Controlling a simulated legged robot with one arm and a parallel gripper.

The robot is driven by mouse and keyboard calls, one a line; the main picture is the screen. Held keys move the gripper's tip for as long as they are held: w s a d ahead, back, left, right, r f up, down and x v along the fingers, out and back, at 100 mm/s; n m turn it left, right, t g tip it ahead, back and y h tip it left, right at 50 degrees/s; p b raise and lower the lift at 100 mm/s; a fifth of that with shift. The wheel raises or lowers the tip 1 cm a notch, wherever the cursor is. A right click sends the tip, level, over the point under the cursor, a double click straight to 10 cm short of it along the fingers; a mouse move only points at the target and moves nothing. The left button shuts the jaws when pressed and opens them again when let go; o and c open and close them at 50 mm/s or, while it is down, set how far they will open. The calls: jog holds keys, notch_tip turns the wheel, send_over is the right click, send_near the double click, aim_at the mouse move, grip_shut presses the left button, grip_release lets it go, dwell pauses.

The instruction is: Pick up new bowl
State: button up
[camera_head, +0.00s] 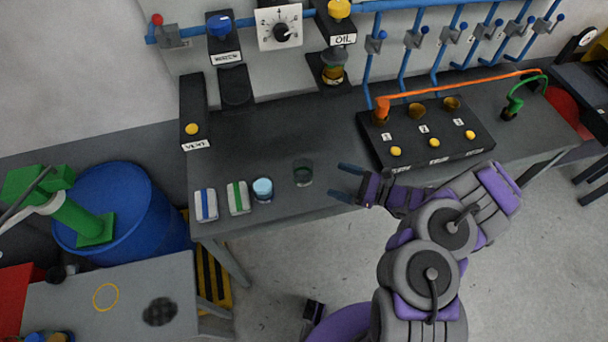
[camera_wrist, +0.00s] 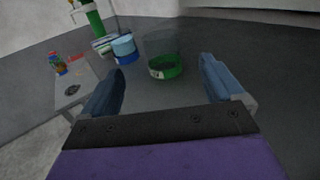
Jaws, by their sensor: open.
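No thing is labelled as the new bowl, and I cannot tell which one it is. A clear round container with a dark green bottom (camera_head: 303,173) stands on the dark workbench near its front edge. In the wrist view it (camera_wrist: 166,68) stands upright ahead, between the two blue fingers in the picture. A light blue round container (camera_head: 262,190) stands to its left; it also shows in the wrist view (camera_wrist: 124,47). My gripper (camera_head: 345,181) is open and empty, just right of the green-bottomed container and apart from it.
White packs with a blue stripe (camera_head: 206,205) and a green stripe (camera_head: 238,197) lie left of the containers. A black box with yellow buttons (camera_head: 424,133) stands right on the workbench (camera_head: 260,142). A blue barrel (camera_head: 115,205) is at the left. Bench behind the containers is clear.

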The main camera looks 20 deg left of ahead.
jog(key=b, duration=0.2)
send_near(294, 164)
jog(key=a, duration=0.2)
jog(key=shift+w+a+f, duration=0.15)
jog(key=shift+a+f, duration=0.15)
jog(key=shift+a, duration=0.1)
jog(key=shift+w+a+r+b, duration=0.15)
jog(key=shift+a+b, duration=0.25)
jog(key=shift+a, duration=1.15)
jog(key=shift+w+a+r+b, duration=0.1)
jog(key=shift+w+a+b, duration=0.2)
jog(key=shift+a, duration=1.3)
jog(key=shift+s, duration=0.1)
jog(key=shift+c, duration=0.2)
jog(key=shift+d, duration=0.1)
jog(key=c, duration=1.4)
